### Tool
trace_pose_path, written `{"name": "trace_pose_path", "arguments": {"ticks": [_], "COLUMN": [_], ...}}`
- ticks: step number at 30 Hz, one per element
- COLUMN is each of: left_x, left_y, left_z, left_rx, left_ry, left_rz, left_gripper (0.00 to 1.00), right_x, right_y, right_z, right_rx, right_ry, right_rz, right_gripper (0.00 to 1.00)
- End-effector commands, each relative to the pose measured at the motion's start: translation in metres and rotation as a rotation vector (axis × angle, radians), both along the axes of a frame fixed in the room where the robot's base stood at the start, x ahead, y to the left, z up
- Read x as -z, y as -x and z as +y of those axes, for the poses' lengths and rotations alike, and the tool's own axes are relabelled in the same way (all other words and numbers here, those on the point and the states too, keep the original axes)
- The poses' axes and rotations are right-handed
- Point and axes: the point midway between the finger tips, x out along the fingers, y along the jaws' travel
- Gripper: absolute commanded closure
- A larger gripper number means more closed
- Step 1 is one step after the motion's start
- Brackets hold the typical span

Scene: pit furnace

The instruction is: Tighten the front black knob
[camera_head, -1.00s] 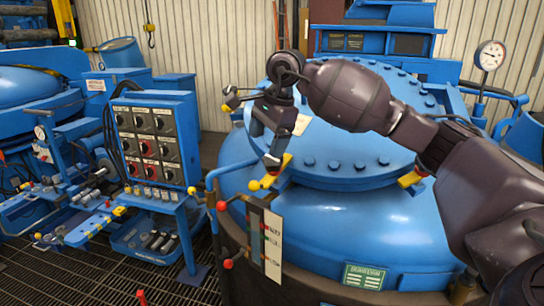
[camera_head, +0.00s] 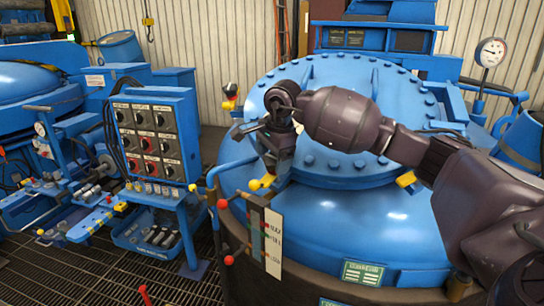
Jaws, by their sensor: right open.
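The black knob on the back left yellow clamp (camera_head: 229,104) stands at the lid's left edge; this black knob (camera_head: 231,89) is in plain view. A nearer yellow clamp (camera_head: 262,183) sits at the lid's front left edge. My right gripper (camera_head: 272,163) points down just above this nearer clamp and is open. A dark part shows between gripper and clamp, and the gripper largely hides any knob there. I cannot tell whether the fingers touch it. My left gripper is out of view.
The blue furnace lid (camera_head: 350,152) with bolts lies under my right arm. A blue pipe rail and a white scale plate (camera_head: 273,242) stand in front of the clamp. A control panel (camera_head: 157,138) stands left. A gauge (camera_head: 491,52) is at back right.

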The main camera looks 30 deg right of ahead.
Motion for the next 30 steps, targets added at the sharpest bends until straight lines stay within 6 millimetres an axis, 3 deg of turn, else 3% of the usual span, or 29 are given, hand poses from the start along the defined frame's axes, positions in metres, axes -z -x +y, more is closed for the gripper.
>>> {"name": "trace_pose_path", "arguments": {"ticks": [11,21,30], "left_x": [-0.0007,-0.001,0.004], "left_y": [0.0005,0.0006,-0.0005], "left_z": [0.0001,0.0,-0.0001], "left_rx": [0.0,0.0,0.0], "left_ry": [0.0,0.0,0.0], "left_rz": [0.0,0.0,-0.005], "left_gripper": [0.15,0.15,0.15], "right_x": [0.0057,0.0052,0.0062], "right_y": [-0.0013,-0.0013,-0.0013], "right_z": [-0.0001,0.0001,0.0001], "right_rx": [0.0,0.0,0.033], "right_ry": [0.0,0.0,-0.009], "right_rz": [-0.001,-0.001,-0.014], "right_gripper": [0.2,0.69,0.69]}}
